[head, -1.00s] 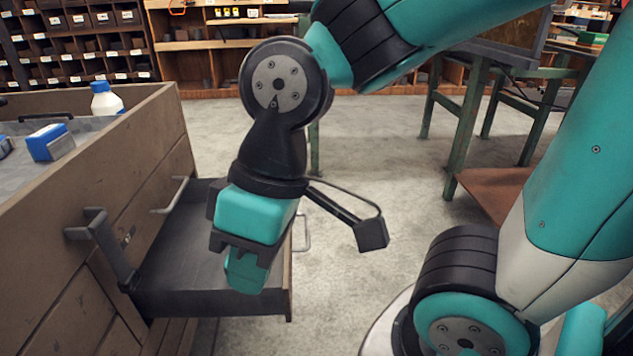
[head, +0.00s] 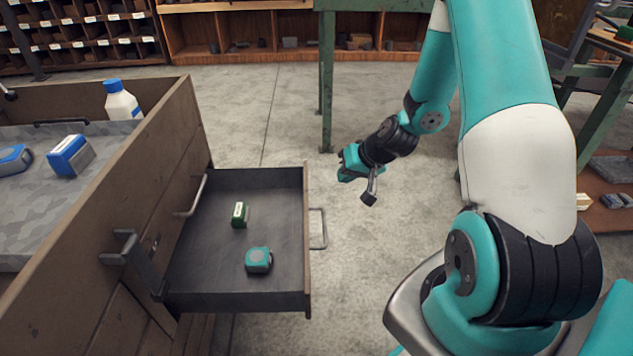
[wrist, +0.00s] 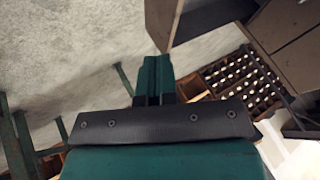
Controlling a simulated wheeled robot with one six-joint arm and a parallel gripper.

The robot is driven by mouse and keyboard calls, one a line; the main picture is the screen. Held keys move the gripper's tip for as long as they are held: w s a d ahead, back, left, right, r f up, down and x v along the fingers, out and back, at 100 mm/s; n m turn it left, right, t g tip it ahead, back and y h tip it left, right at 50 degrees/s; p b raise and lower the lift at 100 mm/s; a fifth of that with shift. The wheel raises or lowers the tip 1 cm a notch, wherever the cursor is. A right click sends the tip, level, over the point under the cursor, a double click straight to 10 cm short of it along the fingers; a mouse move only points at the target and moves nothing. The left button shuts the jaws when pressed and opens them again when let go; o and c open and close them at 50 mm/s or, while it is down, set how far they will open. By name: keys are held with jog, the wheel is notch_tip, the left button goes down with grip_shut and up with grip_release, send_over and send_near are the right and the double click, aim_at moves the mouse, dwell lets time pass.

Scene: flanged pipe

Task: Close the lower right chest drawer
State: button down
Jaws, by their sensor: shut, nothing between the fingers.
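The lower right drawer (head: 235,302) of the wooden chest (head: 55,263) is pulled well out in the head view. Its front panel faces right and carries a metal handle (head: 323,228). My gripper (head: 345,172) is shut and empty. It is over the floor, to the right of the drawer's far front corner and apart from it in the head view. In the wrist view my closed fingers (wrist: 154,70) point up the picture. A brown panel edge (wrist: 176,22) shows just beyond their tips, probably the drawer; I cannot tell the exact gap.
A teal tape measure (head: 259,260) and a small green box (head: 239,214) lie in the drawer. A white bottle with a blue cap (head: 122,101) and blue items (head: 70,155) are on the chest top. A green table leg (head: 327,75) stands behind; floor right of the drawer is clear.

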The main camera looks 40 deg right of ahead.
jog(key=b+x, duration=0.4)
jog(key=x, duration=0.8)
jog(key=shift+w+a+r+m, duration=0.2)
jog(key=shift+w+a+m, duration=0.2)
